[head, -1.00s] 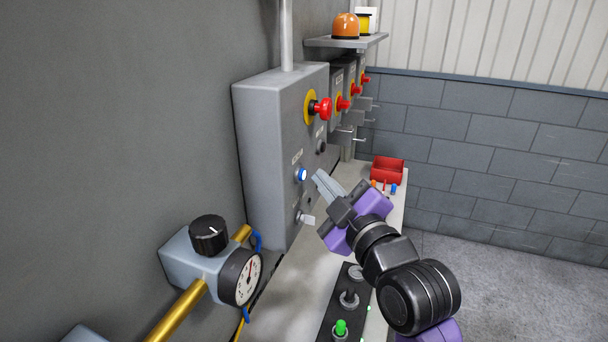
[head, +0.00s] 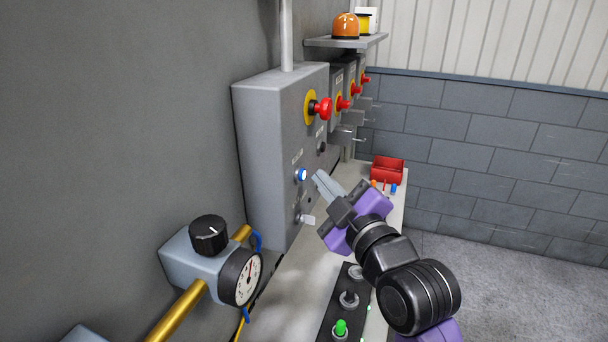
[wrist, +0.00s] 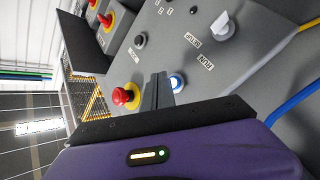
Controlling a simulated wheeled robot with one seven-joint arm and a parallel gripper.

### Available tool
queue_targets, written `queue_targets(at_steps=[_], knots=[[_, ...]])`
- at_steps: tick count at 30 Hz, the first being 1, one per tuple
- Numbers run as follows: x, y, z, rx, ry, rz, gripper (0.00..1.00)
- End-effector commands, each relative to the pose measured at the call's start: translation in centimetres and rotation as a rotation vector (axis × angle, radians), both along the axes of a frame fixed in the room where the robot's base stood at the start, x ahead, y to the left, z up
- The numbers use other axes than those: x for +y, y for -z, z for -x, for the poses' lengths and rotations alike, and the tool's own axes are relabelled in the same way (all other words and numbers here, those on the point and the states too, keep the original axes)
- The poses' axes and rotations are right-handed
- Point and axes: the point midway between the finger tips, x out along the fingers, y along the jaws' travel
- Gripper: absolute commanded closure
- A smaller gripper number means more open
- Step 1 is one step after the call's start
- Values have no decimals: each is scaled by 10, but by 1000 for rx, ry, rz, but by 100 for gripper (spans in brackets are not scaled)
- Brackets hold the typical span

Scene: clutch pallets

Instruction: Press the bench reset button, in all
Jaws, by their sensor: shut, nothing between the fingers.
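The grey control box (head: 262,150) is fixed to the wall. A blue button (head: 301,175) with a pale rim sits on its face, and it also shows in the wrist view (wrist: 176,83), where it looks lit. My gripper (head: 318,175) is shut and empty. Its fingertips point at the box face just right of the blue button in the head view. In the wrist view the fingers (wrist: 157,80) appear right beside the button and cover part of it. I cannot tell whether they touch it. The button's label is too small to read surely.
A red emergency stop (head: 322,108) on a yellow ring sits above the button, a black knob (head: 321,147) nearby and a pale switch (head: 307,219) below. A gauge (head: 241,278) with brass pipe stands in front left. A red bin (head: 387,170) is on the bench behind.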

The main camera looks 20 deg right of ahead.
Motion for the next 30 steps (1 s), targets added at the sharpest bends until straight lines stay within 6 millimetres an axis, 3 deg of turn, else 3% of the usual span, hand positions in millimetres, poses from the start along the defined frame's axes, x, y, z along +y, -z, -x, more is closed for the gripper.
queue_targets(at_steps=[30], knots=[[9, 0, -7, 0, 0, 0, 100]])
